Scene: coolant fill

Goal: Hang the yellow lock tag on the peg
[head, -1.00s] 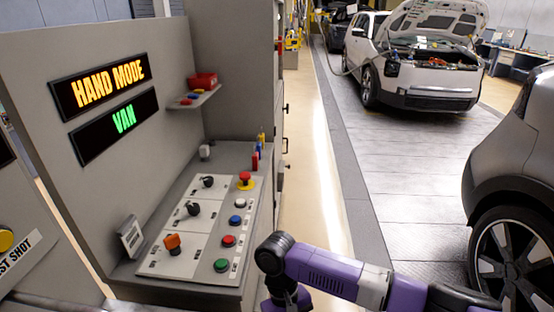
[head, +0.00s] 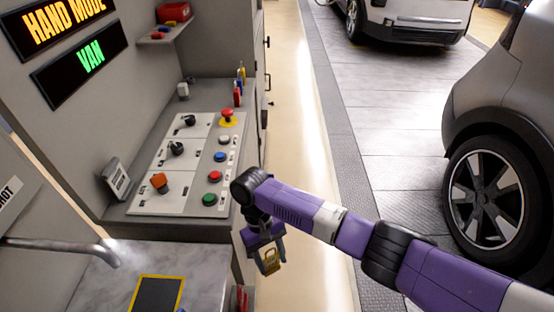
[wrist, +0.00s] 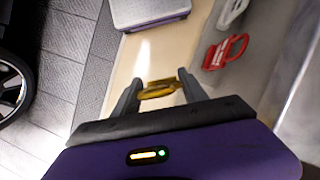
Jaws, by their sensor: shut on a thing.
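My gripper (head: 267,250) hangs at the right side of the grey console, over the pale floor strip. It is shut on the yellow lock tag (head: 270,262), which hangs below the jaws. In the wrist view the yellow tag (wrist: 158,90) is edge-on between the two fingertips. A red lock tag (wrist: 225,52) and a white one (wrist: 233,12) show to the right of my gripper, apart from it, along a grey side face. Something red (head: 242,298) also shows low at the head view's bottom edge. I cannot make out a bare peg.
The console panel (head: 180,165) carries buttons and knobs. A metal-topped bench (head: 95,280) with a yellow-framed dark pad (head: 157,294) and a bent pipe (head: 65,247) stands at lower left. A dark car (head: 500,130) stands at right. The floor strip (head: 290,120) is clear.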

